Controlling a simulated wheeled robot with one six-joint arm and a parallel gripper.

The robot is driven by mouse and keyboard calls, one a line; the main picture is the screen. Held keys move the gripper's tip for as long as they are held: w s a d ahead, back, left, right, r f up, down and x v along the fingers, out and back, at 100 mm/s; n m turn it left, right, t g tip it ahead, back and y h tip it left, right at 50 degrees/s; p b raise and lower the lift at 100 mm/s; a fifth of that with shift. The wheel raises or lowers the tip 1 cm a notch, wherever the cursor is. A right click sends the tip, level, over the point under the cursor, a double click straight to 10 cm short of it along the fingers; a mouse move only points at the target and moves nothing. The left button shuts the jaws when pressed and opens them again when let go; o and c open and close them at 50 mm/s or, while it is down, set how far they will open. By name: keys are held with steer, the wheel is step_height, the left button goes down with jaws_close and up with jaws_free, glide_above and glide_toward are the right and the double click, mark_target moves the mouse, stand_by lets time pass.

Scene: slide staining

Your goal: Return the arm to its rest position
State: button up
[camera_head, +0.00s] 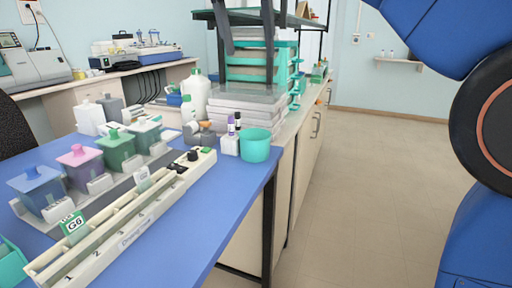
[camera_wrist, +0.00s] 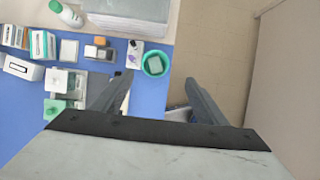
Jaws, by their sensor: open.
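My gripper (camera_wrist: 150,98) shows in the wrist view with its two grey fingers spread apart and nothing between them. It is open and hangs above the right edge of the blue bench (camera_wrist: 150,95), with floor below to the right. The staining jars, blue (camera_head: 37,186), pink (camera_head: 80,165) and green (camera_head: 117,148), stand in a row on the bench (camera_head: 200,235).
A white slide rack (camera_head: 125,222) labelled G6 lies along the bench front. A teal cup (camera_head: 255,146) stands near the bench's right edge and also shows in the wrist view (camera_wrist: 155,64). A white bottle (camera_head: 197,92) stands behind. The floor (camera_head: 375,190) to the right is clear.

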steer(key=s+d+f+m+y, duration=0.1)
steer(key=s+d+f+m, duration=0.2)
steer(key=d+f+m, duration=0.6)
steer(key=s+d+f+m, duration=0.3)
steer(key=d+f+m, duration=0.3)
steer(key=d, duration=0.6)
steer(key=s+d+f+m, duration=0.3)
steer(key=s+f+m, duration=0.2)
steer(key=f, duration=0.4)
steer(key=s+d+f+m, duration=0.4)
steer(key=s+f+m, duration=0.2)
steer(key=f, duration=0.4)
steer(key=s+d+f+m, duration=0.4)
steer(key=s+f+m, duration=0.2)
steer(key=f, duration=0.3)
steer(key=shift+d+f+y, duration=0.2)
steer(key=shift+f+y, duration=0.1)
steer(key=shift+f, duration=0.05)
